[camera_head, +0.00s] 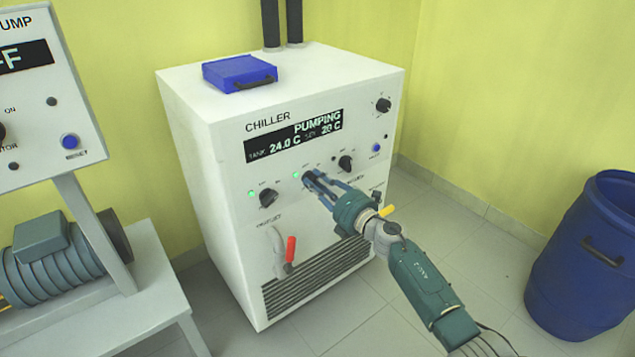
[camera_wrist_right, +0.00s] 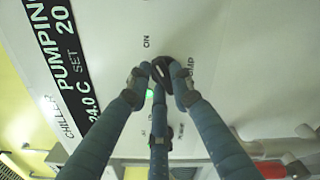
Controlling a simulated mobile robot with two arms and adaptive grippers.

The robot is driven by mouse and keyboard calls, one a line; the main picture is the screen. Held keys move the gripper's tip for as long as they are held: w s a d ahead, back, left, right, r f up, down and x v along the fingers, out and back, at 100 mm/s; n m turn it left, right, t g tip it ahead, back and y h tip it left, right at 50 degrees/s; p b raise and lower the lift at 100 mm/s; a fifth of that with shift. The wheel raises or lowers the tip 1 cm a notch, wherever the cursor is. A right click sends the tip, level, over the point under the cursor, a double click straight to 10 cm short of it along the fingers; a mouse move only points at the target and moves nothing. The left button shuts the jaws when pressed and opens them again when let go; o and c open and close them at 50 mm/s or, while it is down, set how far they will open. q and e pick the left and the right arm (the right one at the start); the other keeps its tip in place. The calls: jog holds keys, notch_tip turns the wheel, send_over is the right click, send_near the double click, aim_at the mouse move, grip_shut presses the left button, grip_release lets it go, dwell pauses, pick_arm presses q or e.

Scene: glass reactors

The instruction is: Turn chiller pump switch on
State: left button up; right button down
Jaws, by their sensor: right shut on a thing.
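The white chiller (camera_head: 225,150) stands against the wall, and its display (camera_head: 294,136) reads PUMPING, tank 24.0 C, set 20 C. My right gripper (camera_head: 312,180) is at the chiller's front panel, below the display. In the right wrist view, my right gripper (camera_wrist_right: 160,84) has its three fingers closed around the black pump switch (camera_wrist_right: 162,66), beside the letters ON and the partly covered word PUMP. The fingers hide the switch in the head view. A green lamp (camera_head: 297,175) is lit just left of the fingertips. My left gripper is not in view.
Another black knob (camera_head: 268,198) with a lit green lamp is to the left, and another knob (camera_head: 346,163) is to the right. A red-handled valve (camera_head: 291,250) sticks out below. A blue case (camera_head: 238,72) lies on top. A blue barrel (camera_head: 588,260) stands at right.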

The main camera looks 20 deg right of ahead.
jog(key=c, duration=1.5)
grip_release()
jog(key=v, duration=1.2)
